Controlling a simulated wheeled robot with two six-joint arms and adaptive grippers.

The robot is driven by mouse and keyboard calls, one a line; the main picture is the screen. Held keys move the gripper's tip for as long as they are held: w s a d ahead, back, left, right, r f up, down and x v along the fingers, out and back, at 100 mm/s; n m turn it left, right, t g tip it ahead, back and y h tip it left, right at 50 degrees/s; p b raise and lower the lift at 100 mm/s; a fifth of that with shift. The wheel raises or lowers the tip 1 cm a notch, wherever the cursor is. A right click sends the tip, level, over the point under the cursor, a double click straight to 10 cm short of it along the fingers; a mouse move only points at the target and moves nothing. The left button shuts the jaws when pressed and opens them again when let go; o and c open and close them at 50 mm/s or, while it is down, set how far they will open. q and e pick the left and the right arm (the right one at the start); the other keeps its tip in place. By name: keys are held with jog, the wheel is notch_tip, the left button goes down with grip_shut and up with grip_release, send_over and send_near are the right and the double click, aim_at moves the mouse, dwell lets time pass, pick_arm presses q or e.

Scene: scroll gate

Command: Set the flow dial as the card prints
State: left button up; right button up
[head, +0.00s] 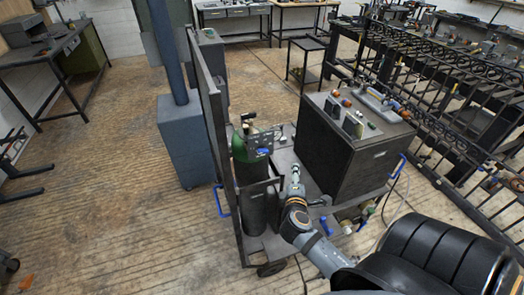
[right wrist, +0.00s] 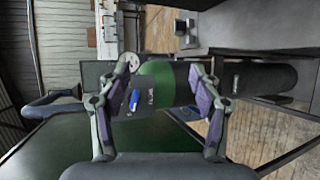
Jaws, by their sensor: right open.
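A dark cylinder with a green shoulder (head: 243,147) stands in the cart. A grey fitting panel (head: 259,141) with a small blue part (head: 263,152) is at its top. I cannot tell which part is the flow dial, and I cannot make out a printed card. My right gripper (head: 295,172) is to the right of the cylinder, over the cart. In the right wrist view its fingers (right wrist: 163,75) are spread, with the green shoulder (right wrist: 157,70) and the blue part (right wrist: 135,98) seen between them. A pale round disc (right wrist: 132,62) shows behind the left fingertip. My left gripper is out of view.
A dark box (head: 345,150) with tools on top stands on the cart (head: 285,158). A tall dark panel (head: 212,130) borders the cylinder on the left. A blue-grey column base (head: 182,142) stands beyond it. Floor (head: 110,200) at the left is mostly clear.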

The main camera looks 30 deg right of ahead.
aim_at(262, 152)
jog(key=w+n+t+y, duration=0.1)
jog(key=w+n+t, duration=0.1)
jog(key=w+n, duration=0.3)
jog(key=w+a+n+t+y+p, duration=0.1)
jog(key=w+n+t+y, duration=0.1)
jog(key=w+n, duration=0.4)
jog(key=w+a+n+t+y, duration=0.1)
jog(key=w+n+t+y, duration=0.1)
jog(key=w+n, duration=0.4)
jog(key=shift+f+n+t, duration=0.15)
jog(key=shift+n+t, duration=0.15)
jog(key=shift+n, duration=0.8)
jog(key=shift+y, duration=0.3)
jog(key=c, duration=1.2)
